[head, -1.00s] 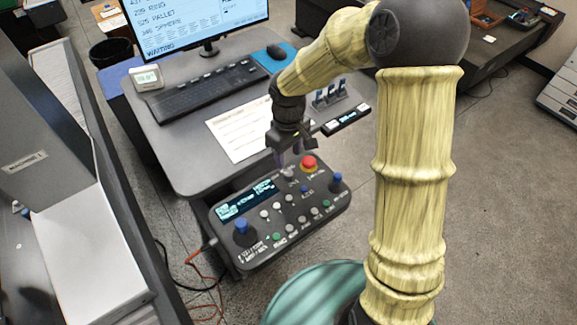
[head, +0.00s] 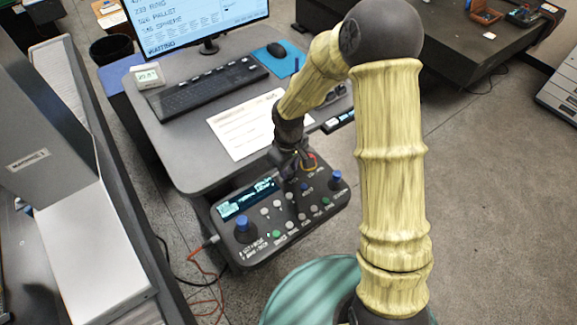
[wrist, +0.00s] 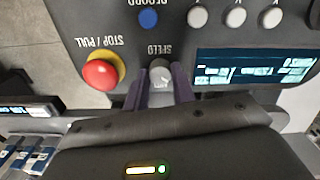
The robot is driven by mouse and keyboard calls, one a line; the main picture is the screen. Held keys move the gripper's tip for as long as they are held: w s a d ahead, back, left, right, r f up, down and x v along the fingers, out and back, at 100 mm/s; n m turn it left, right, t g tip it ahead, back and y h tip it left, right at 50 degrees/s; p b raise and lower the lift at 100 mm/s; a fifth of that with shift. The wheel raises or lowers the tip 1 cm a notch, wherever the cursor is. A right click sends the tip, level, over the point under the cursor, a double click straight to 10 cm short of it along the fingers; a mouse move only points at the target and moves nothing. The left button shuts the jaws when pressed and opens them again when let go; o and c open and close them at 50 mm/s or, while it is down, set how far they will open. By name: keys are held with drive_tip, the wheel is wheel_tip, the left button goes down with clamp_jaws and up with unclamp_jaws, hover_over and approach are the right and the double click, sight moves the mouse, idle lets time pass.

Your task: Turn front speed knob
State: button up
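The speed knob (wrist: 160,75) is a small grey knob in the wrist view, below the printed word SPEED, which shows upside down. It sits on the dark control box (head: 262,252). My gripper (wrist: 161,84) is down at the panel, with one purple finger on each side of the knob. The fingers lie very close to it; whether they touch it I cannot tell. In the head view my gripper (head: 292,178) is over the back of the box and hides the knob.
A red stop button (wrist: 101,74) on a yellow collar is close beside the knob. A blue record button (wrist: 148,18) and a lit display (wrist: 245,65) are also near. Blue knobs stand at the box's left (head: 242,223) and right (head: 336,175). The desk (head: 180,150) lies behind.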

sight(289, 170)
idle(0.4)
drive_tip(key=m+b, duration=0.4)
drive_tip(key=m, duration=0.1)
drive_tip(key=shift+w+f, duration=0.1)
drive_tip(key=shift+m+b, duration=0.75)
drive_tip(key=shift+m, duration=1.65)
drive_tip(key=shift+r, duration=0.2)
drive_tip(key=o, duration=1)
drive_tip(key=shift+r, duration=0.1)
wheel_tip(289, 170, up, 17)
drive_tip(key=b, duration=0.3)
